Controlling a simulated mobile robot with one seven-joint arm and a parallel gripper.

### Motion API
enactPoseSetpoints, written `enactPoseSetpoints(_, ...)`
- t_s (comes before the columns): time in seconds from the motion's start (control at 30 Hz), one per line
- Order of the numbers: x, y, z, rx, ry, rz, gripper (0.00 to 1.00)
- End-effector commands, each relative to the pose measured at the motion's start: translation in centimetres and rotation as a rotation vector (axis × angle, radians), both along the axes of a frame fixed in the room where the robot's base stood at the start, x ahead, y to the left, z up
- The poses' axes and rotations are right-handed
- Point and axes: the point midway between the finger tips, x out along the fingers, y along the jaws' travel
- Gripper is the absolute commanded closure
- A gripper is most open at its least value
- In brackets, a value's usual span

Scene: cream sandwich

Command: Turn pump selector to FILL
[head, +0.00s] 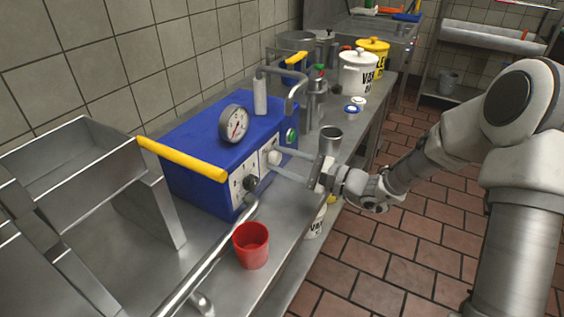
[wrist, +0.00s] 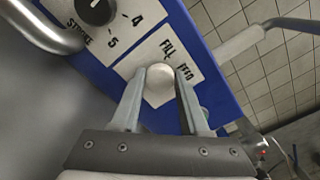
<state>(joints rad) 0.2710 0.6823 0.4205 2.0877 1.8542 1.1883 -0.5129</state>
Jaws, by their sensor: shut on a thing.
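The blue pump box (head: 190,145) stands on the steel counter. Its front carries a pale round selector knob (head: 274,158), which also shows in the wrist view (wrist: 158,85) against a white plate (wrist: 150,50) marked FILL and a second, partly readable word. My gripper (head: 282,166) is shut on the selector knob, with one finger on each side of it, as the wrist view shows (wrist: 160,90). No pointer mark on the knob can be made out, so its setting cannot be told.
A black stroke knob (head: 251,183) with numbers sits left of the selector. Open floor is at right.

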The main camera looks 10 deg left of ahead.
Motion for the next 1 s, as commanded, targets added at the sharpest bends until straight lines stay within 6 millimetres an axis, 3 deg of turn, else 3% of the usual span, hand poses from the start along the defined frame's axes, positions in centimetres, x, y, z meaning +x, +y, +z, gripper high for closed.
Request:
enactPoseSetpoints(0.33, 0.0, -0.1, -0.1, -0.004, -0.002, 0.000, 1.00)
enactPoseSetpoints(0.37, 0.0, -0.1, -0.1, -0.004, -0.002, 0.000, 0.52)
enactPoseSetpoints(0.5, 0.0, -0.1, -0.1, -0.003, -0.001, -0.001, 0.27)
enactPoseSetpoints(0.83, 0.0, -0.2, 0.0, -0.001, -0.002, -0.001, 0.26)
enactPoseSetpoints(1.0, -0.6, -2.0, 0.2, -0.002, -0.001, -0.003, 0.26)
